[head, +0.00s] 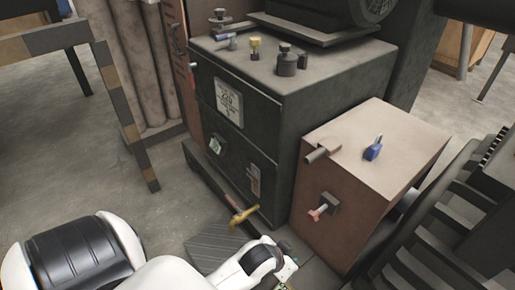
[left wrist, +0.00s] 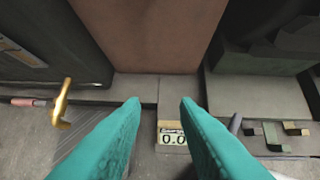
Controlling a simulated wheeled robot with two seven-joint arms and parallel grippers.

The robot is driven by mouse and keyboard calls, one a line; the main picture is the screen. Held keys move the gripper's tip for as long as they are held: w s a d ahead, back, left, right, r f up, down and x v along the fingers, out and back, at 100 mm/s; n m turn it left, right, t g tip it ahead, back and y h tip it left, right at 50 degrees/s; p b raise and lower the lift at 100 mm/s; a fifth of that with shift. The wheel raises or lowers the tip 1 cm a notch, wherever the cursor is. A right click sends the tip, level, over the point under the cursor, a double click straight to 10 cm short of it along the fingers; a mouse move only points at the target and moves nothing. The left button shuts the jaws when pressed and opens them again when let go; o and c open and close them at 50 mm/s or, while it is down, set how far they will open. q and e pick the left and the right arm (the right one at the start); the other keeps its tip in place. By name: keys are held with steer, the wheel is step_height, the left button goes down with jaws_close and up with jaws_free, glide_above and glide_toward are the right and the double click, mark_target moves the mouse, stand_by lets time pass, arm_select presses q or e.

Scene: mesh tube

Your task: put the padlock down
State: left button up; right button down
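A small blue object that looks like the padlock (head: 372,152) sits on top of the brown box (head: 345,160) at the right of the head view. It does not show in the left wrist view. My left gripper (left wrist: 159,106) is low by the floor, below and to the left of that box. Its two teal fingers are apart, with nothing held between them. In the head view only part of its wrist shows at the bottom edge. My right gripper is not in view.
A dark cabinet (head: 290,125) with small fittings on top stands left of the brown box. A yellow-handled valve or lever (head: 243,214) sticks out low on its front; it also shows in the left wrist view (left wrist: 63,101). A small 0.0 display (left wrist: 172,134) lies beyond my fingers.

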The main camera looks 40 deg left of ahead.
arm_select(q)
steer(key=s+f+g, duration=0.4)
steer(key=s+f, duration=0.1)
steer(key=s, duration=0.6)
steer(key=shift+s+a, duration=0.25)
steer(key=shift+a, duration=0.1)
steer(key=shift+f, duration=0.1)
